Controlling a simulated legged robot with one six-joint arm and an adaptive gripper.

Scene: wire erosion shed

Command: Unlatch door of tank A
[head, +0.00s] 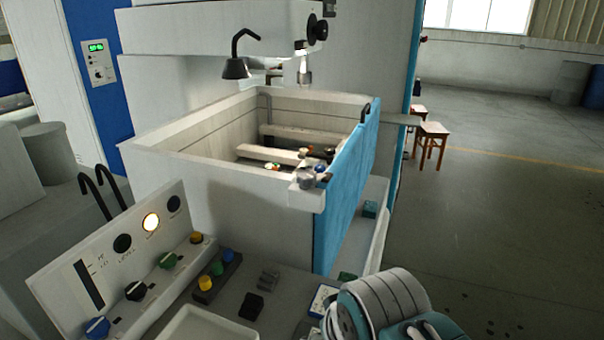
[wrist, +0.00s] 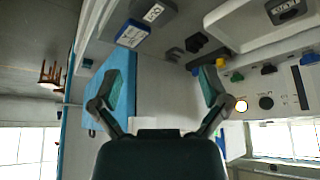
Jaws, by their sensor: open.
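Tank (head: 215,200) is an open, pale grey box in the head view, with a blue door (head: 348,185) on its right side. The door stands upright against the tank and looks closed. A grey latch-like fitting (head: 306,179) sits at the near top corner where door and tank meet; its exact state is too small to tell. A black hook-shaped part (head: 366,110) shows at the door's far top. In the wrist view my gripper (wrist: 158,92) is open and empty, its two fingers spread apart. The blue door (wrist: 118,75) appears behind the left finger, with no clear contact.
A control panel (head: 105,262) with knobs and a lit lamp stands at the near left. A shallow white tray (head: 205,325) and small dark blocks (head: 251,306) lie on the near surface. Wooden stools (head: 432,135) stand beyond the door. The floor at right is clear.

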